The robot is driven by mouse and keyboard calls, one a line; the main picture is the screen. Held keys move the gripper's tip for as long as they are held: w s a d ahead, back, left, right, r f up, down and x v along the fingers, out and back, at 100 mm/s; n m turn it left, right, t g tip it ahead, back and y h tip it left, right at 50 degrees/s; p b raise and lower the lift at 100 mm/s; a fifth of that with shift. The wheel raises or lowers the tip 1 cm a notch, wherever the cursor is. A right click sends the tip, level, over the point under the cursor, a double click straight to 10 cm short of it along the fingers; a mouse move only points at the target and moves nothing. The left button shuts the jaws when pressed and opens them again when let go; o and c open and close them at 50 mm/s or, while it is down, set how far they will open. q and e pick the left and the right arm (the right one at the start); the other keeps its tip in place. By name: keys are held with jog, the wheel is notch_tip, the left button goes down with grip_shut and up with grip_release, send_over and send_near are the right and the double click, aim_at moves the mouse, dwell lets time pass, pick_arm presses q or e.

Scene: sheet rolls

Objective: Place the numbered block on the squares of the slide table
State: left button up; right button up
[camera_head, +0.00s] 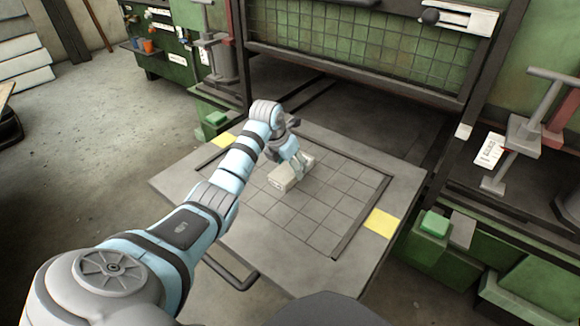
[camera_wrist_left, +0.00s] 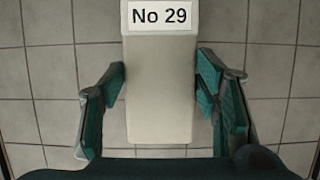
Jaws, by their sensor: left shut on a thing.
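The numbered block (camera_head: 284,178) is a pale grey, long block over the squares of the slide table (camera_head: 190,187). In the left wrist view the block (camera_wrist_left: 160,85) carries a white label reading "No 29", and square grid lines show behind it. My left gripper (camera_head: 299,166) is at the block, with its teal fingers on either side; in the left wrist view the gripper (camera_wrist_left: 160,95) is shut on it. Whether the block touches the table surface cannot be told. My right gripper is not in view.
The table has dark raised bars (camera_head: 360,217) around its grid and yellow patches (camera_head: 381,222) at two corners. A green machine with a mesh panel (camera_head: 350,50) stands behind. Grid squares in front of and right of the block are clear.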

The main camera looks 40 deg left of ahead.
aim_at(287, 170)
pick_arm(q)
jog(key=o, duration=1.5)
jog(key=shift+f, duration=0.1)
jog(key=shift+r, duration=0.25)
jog(key=p+v, duration=0.2)
jog(key=v, duration=0.2)
jog(key=shift+r+p, duration=0.2)
jog(key=shift+p, duration=0.1)
jog(key=p+v, duration=0.2)
jog(key=v, duration=0.5)
jog(key=shift+s+r+p, duration=0.2)
jog(key=shift+s+p, duration=0.1)
jog(key=shift+p, duration=0.05)
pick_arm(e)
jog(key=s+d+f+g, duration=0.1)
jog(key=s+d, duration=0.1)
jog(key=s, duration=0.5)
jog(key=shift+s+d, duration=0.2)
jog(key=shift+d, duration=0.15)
pick_arm(q)
jog(key=shift+f, duration=0.1)
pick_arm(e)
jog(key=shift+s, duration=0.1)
